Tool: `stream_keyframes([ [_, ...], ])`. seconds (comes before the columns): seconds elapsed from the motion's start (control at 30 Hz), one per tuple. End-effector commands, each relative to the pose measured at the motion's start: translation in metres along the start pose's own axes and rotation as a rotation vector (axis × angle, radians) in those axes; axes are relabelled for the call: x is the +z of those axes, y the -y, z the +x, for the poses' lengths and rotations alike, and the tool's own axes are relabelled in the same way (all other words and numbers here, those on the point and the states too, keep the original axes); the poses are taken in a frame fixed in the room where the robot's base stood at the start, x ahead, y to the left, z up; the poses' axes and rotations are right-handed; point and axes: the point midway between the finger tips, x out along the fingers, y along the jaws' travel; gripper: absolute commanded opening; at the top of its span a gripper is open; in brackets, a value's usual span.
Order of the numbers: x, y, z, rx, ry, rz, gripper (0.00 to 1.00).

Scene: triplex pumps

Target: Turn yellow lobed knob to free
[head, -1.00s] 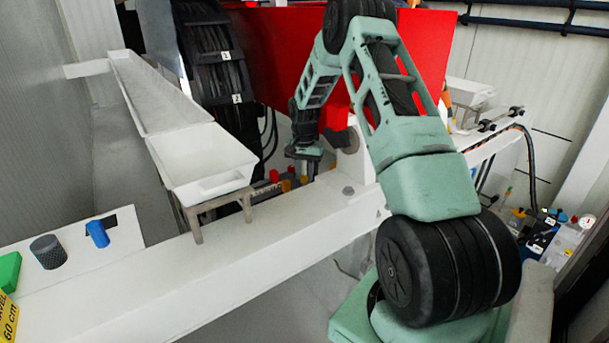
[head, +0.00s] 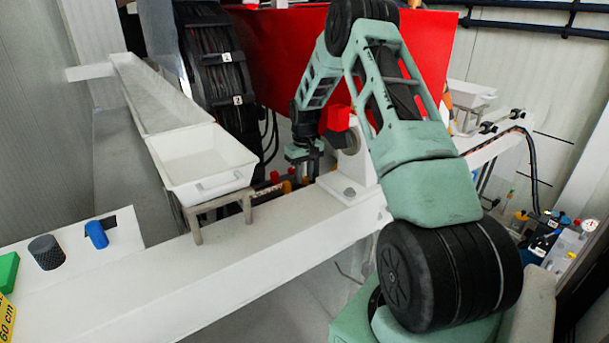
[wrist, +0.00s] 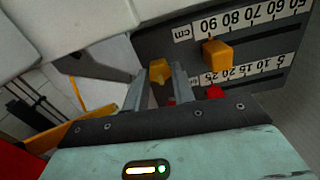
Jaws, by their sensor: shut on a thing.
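In the wrist view the yellow lobed knob (wrist: 158,68) sits between the two fingertips of my gripper (wrist: 159,84), at the left end of a dark panel. The fingers are shut on it, one on each side, and partly cover it. In the head view my gripper (head: 303,168) points down behind the white beam, beside a small group of red and yellow knobs. The held knob cannot be made out there.
A second, blocky yellow knob (wrist: 217,53) stands close to the right on the panel, between two cm scales. A red knob (wrist: 215,92) is below it. A white tray (head: 203,164) on a stand and a white beam (head: 225,250) lie nearby.

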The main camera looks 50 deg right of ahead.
Motion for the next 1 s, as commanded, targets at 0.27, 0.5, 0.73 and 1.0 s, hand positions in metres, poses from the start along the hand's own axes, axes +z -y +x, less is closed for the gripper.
stream_keyframes([
  [0.27, -0.0014, 0.0001, -0.0018, 0.001, -0.005, -0.058, 0.02],
  [0.5, -0.0015, 0.0001, -0.0019, 0.001, -0.005, -0.064, 0.02],
  [0.73, -0.0016, 0.0001, -0.002, 0.001, -0.005, -0.063, 0.39],
  [1.0, -0.0006, 0.0001, -0.0009, 0.0, -0.002, -0.063, 0.47],
])
